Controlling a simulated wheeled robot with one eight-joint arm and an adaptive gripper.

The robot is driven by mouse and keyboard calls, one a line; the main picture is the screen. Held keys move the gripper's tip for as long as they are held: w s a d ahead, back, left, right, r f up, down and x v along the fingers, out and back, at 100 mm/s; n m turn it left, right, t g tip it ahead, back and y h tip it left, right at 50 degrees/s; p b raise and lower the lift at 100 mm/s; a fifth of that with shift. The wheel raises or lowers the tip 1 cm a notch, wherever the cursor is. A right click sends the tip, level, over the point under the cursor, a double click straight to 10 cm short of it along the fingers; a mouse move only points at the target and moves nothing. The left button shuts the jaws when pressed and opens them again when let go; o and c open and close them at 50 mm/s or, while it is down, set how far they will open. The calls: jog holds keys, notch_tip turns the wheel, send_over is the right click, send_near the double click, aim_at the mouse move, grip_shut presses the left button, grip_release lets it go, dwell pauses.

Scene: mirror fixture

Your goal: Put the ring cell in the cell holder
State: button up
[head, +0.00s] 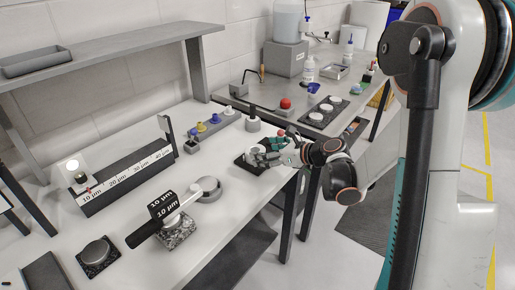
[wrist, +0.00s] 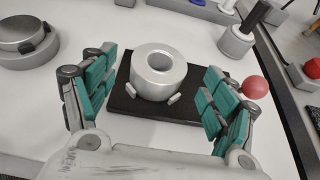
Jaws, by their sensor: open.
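The ring cell appears to be a silver ring with a round central hole (wrist: 153,88), upright on a black plate (wrist: 125,100) with two small pegs at its front. My gripper (wrist: 160,78) is open, with teal-padded fingers on either side of the ring and a gap on both sides. In the head view, my gripper (head: 272,149) reaches over the black plate near the bench's front edge, and the ring (head: 253,154) is partly hidden. A round silver dish-like fixture (head: 208,190) stands to the left; it also shows in the wrist view (wrist: 25,45). I cannot tell whether it is the cell holder.
A red ball (wrist: 255,87) sits just right of my right finger. A grey cylinder with a black handle (wrist: 236,42) stands behind it. A labelled gauge rail (head: 130,180), a granite block (head: 178,234) and a round puck (head: 97,252) stand farther left.

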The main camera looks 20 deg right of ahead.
jog(key=p+v, duration=0.1)
jog(key=v, duration=0.6)
jog(key=shift+p, duration=0.3)
jog(key=shift+c, duration=0.6)
